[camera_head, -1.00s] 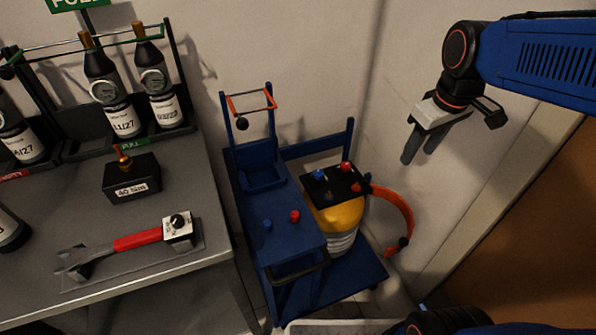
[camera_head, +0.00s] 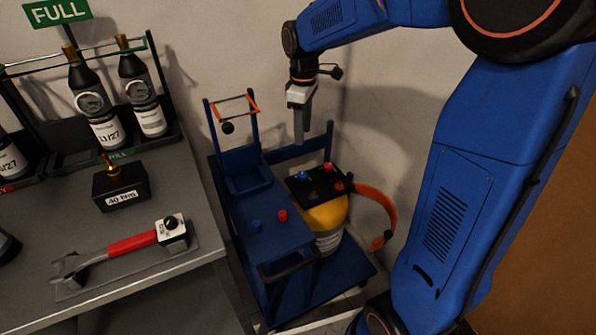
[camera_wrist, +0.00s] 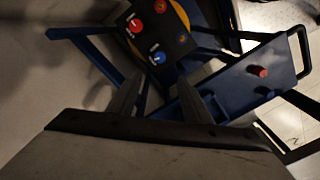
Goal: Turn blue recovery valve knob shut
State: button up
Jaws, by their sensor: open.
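A blue knob (camera_head: 304,175) stands on a black panel (camera_head: 316,190) on top of a yellow canister (camera_head: 327,215), on the blue cart. It also shows in the wrist view (camera_wrist: 158,57), beyond my fingers. Another blue knob (camera_head: 256,226) is on the cart's deck, so I cannot tell from labels which is the recovery valve. My gripper (camera_head: 299,140) points down above the back of the panel, near the blue knob but apart from it. In the wrist view, my gripper (camera_wrist: 158,100) is open and empty, its fingers spread.
Red knobs stand beside the blue ones, on the panel (camera_head: 327,168) and the deck (camera_head: 283,215). An orange hose (camera_head: 378,205) curves right of the canister. The cart's upright frame (camera_head: 212,125) rises behind the deck. A workbench (camera_head: 170,185) with a red-handled wrench (camera_head: 130,243) is left.

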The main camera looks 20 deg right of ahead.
aim_at(303, 174)
notch_tip(303, 174, down, 16)
jog(key=shift+f, duration=0.2)
dwell(0.4)
jog(key=c, duration=1.1)
